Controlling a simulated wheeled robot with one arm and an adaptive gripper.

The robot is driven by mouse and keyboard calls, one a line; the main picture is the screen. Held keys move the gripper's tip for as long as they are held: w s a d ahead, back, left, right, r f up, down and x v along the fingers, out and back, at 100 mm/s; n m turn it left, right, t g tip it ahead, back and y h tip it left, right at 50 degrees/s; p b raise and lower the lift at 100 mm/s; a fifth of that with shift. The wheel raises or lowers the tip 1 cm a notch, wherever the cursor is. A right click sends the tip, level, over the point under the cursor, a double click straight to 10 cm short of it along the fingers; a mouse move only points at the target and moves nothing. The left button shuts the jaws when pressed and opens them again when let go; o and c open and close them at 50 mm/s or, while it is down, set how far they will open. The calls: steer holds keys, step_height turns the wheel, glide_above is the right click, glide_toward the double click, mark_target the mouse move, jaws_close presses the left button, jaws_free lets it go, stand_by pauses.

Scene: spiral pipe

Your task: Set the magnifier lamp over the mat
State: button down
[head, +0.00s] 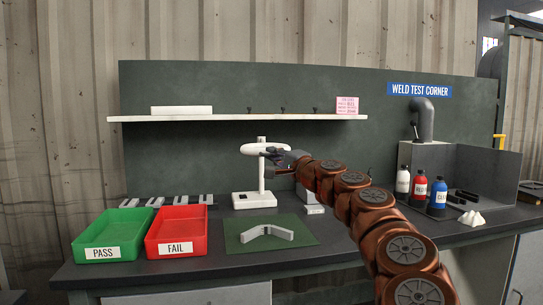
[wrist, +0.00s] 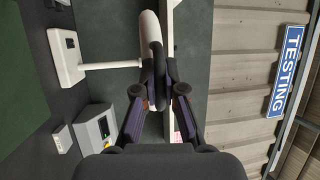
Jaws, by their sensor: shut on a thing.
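The white magnifier lamp (head: 261,180) stands upright on its square base behind the mat. Its oval head (head: 252,148) is at the top of the post, above the base and not over the mat. The green mat (head: 299,238) lies at the front of the bench with a grey angled metal piece (head: 266,235) on it. My gripper (head: 277,157) is at the right end of the lamp head. In the wrist view my gripper (wrist: 166,88) is shut on a dark handle (wrist: 157,62) at the lamp head (wrist: 148,30). The lamp base (wrist: 66,57) also shows there.
A green PASS tray (head: 103,253) and a red FAIL tray (head: 178,249) stand left of the mat. A shelf (head: 230,118) runs above the lamp. A small grey device (head: 313,197) sits right of the lamp base. Several bottles (head: 420,185) stand at the right.

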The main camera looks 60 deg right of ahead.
steer(key=shift+s+d, duration=0.15)
steer(key=shift+s, duration=0.2)
steer(key=c, duration=1.5)
jaws_free()
steer(key=shift+s, duration=0.2)
steer(key=shift+o, duration=1.3)
steer(key=shift+w, duration=0.15)
steer(key=shift+w, duration=0.1)
